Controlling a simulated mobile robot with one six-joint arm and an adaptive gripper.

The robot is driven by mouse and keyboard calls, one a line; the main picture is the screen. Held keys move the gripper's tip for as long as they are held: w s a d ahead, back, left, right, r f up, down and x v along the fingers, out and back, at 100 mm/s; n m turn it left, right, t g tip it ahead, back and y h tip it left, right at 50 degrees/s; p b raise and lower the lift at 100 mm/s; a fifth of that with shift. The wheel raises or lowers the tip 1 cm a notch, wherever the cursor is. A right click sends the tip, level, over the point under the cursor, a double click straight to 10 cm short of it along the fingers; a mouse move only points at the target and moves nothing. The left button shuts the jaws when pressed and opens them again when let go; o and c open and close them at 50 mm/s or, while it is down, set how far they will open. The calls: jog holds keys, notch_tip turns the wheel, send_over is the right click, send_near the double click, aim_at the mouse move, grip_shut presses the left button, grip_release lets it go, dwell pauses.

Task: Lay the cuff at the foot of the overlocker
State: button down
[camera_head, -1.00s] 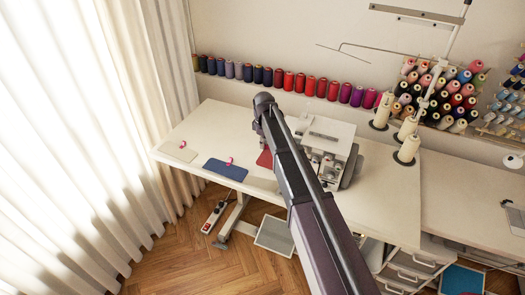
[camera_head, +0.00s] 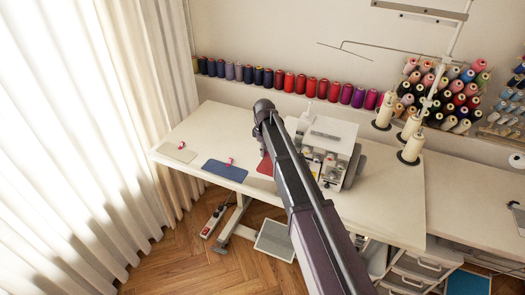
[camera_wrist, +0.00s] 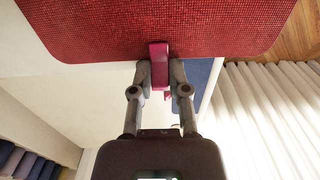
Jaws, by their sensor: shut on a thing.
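The cuff is a flat red cloth piece with rounded corners. In the wrist view the red cuff (camera_wrist: 160,28) spans the top, and my gripper (camera_wrist: 160,75) is shut on the pink clip (camera_wrist: 159,62) at its edge. In the head view the cuff (camera_head: 265,166) shows only partly, left of the overlocker (camera_head: 325,150); my arm hides the rest and the fingers. The overlocker is a pale machine on the white table (camera_head: 205,125). I cannot tell whether the cuff touches the tabletop.
A blue cloth piece (camera_head: 225,171) and a beige one (camera_head: 177,152), each with a clip, lie at the table's left. Thread spools (camera_head: 290,81) line the wall at the back. Thread cones (camera_head: 411,149) stand right of the overlocker. A curtain (camera_head: 70,150) hangs left.

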jog(key=shift+f, duration=0.15)
jog(key=c, duration=0.6)
grip_release()
jog(key=shift+r, duration=0.2)
notch_tip(320, 180, up, 12)
jog(key=p, duration=1.2)
jog(key=shift+d, duration=0.1)
jog(key=s+d+m, duration=0.4)
jog(key=s+d, duration=0.3)
jog(key=s, duration=0.1)
jog(key=s+d+m, duration=0.5)
jog(key=s+d, duration=0.3)
jog(key=s, duration=0.1)
jog(key=s+d+m, duration=0.5)
jog(key=s+d, duration=0.2)
jog(key=s, duration=0.2)
jog(key=shift+d, duration=0.15)
